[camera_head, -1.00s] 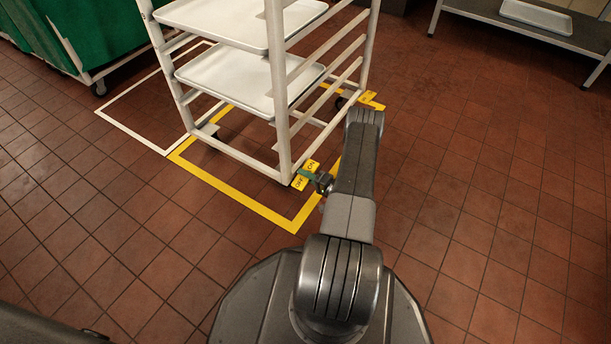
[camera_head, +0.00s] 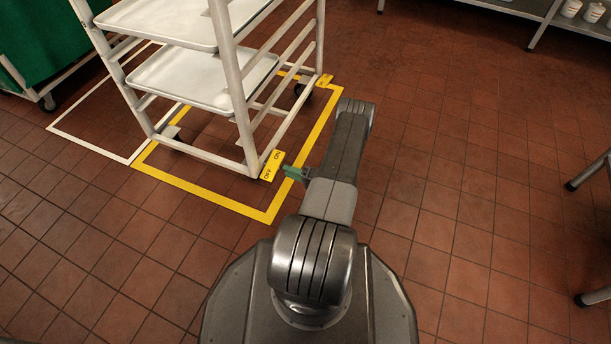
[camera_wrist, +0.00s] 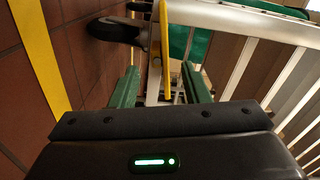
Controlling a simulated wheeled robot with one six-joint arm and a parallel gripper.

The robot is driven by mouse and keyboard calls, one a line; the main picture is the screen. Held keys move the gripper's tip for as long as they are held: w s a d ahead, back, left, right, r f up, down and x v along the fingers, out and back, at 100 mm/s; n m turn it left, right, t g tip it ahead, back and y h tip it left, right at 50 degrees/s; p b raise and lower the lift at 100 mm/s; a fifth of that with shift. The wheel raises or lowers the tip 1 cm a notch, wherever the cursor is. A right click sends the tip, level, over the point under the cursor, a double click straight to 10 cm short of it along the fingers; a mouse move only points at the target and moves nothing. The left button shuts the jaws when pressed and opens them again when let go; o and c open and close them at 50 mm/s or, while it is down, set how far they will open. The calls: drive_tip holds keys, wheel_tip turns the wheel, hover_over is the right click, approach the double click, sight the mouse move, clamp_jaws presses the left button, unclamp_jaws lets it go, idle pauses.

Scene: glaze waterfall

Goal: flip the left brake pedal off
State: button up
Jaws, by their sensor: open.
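The left brake pedal (camera_head: 271,165) is a yellow plate marked ON and OFF at the near bottom corner of the white rack (camera_head: 243,120). My gripper (camera_head: 293,172) is low, just right of the pedal in the head view, with a green finger showing there. In the wrist view my gripper (camera_wrist: 160,68) is open, its two green fingers apart. The yellow pedal (camera_wrist: 166,45) shows there nearly edge-on, ahead of the gap between the fingers, beside a dark caster (camera_wrist: 115,28). No contact is clear. The pedal's tilt is hard to tell.
Another yellow pedal (camera_head: 324,80) is at the rack's far right corner. The rack stands inside a yellow floor outline (camera_head: 225,202) and holds trays (camera_head: 200,80). A green cart (camera_head: 35,40) is at the left. The tiled floor at right is mostly open.

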sight(273, 166)
drive_tip(key=p+v, duration=0.1)
drive_tip(key=v, duration=0.5)
idle(0.6)
drive_tip(key=b+x, duration=0.3)
drive_tip(key=x, duration=1)
drive_tip(key=shift+a, duration=0.3)
